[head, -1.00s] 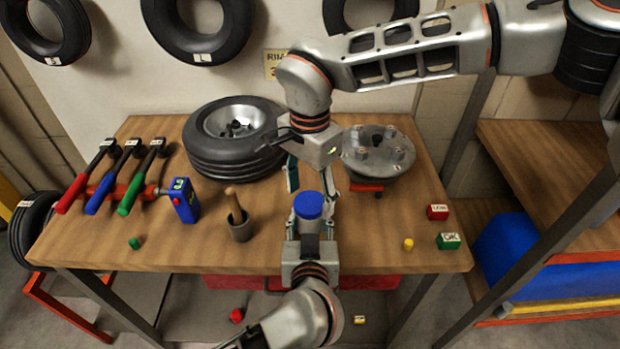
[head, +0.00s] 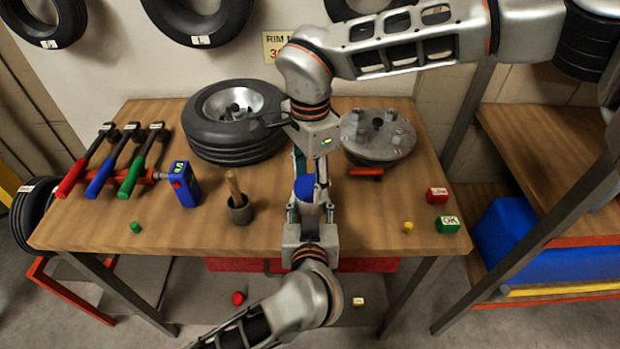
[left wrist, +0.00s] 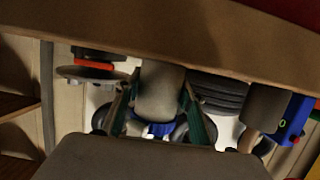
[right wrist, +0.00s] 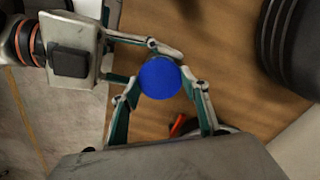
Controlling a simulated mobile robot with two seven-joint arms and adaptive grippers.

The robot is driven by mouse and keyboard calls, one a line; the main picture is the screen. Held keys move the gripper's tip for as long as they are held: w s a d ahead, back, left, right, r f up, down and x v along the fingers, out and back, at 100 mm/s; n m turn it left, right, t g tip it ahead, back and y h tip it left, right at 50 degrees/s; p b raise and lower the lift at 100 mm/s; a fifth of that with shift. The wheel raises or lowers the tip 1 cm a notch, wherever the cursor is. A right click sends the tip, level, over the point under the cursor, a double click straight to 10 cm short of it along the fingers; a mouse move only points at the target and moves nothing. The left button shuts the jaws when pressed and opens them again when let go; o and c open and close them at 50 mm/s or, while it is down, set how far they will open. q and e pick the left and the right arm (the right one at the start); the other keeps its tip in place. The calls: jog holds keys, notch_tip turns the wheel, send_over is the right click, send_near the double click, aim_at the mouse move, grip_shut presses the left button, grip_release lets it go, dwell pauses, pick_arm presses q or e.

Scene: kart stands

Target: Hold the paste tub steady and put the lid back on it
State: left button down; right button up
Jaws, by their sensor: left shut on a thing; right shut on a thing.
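The paste tub (head: 311,209) is a grey cylinder held above the bench's front part. My left gripper (head: 310,214) comes from the front and is shut on the tub's sides. In the left wrist view the tub (left wrist: 160,88) lies between its fingers. The round blue lid (head: 305,188) is at the tub's top; I cannot tell whether it is fully seated. My right gripper (head: 309,178) comes from behind and above and is shut on the lid. In the right wrist view the lid (right wrist: 160,78) sits between its fingertips and hides most of the tub.
A tyre (head: 233,130) and a round metal plate with studs (head: 378,138) stand behind on the bench (head: 130,235).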

jog(key=m, duration=0.5)
jog(key=shift+m, duration=0.3)
jog(key=m, duration=1)
jog(key=shift+f+m, duration=0.1)
jog(key=shift+m, duration=0.3)
jog(key=m, duration=0.5)
jog(key=o, duration=1.2)
jog(key=shift+r, duration=2.3)
